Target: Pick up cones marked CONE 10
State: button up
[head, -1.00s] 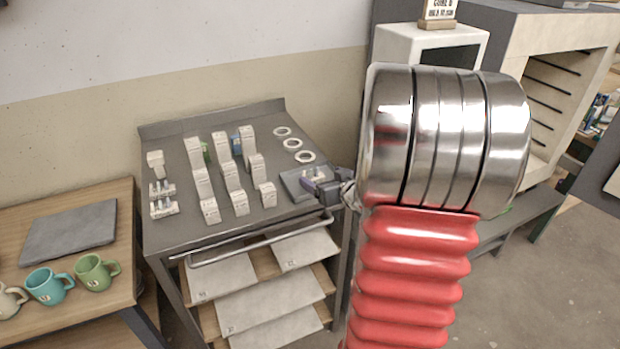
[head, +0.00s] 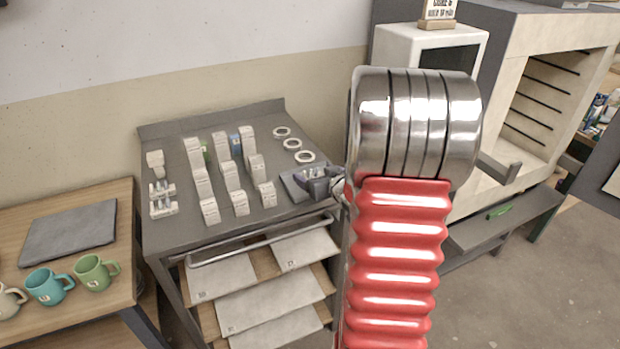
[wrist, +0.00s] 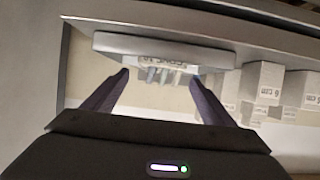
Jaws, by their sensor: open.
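The fingers do not visibly hold any cone. In the head view the gripper partly hides the tray and the cones. Two more white holders with small cones (head: 162,190) stand at the cart top's left.
Rows of white posts (head: 221,145) fill the middle of the cart top (head: 180,238); some show beside the right finger in the wrist view (wrist: 262,80). White rings (head: 292,144) lie behind the tray. A metal rail (head: 262,240) runs along the front. Mugs (head: 95,272) stand on the left table.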

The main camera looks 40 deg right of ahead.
aim_at(313, 173)
jog(key=shift+x, duration=1.65)
jog(key=shift+c, duration=0.3)
jog(key=c, duration=1)
jog(key=shift+c, duration=0.2)
notch_tip(313, 173, up, 10)
jog(key=shift+r, duration=0.1)
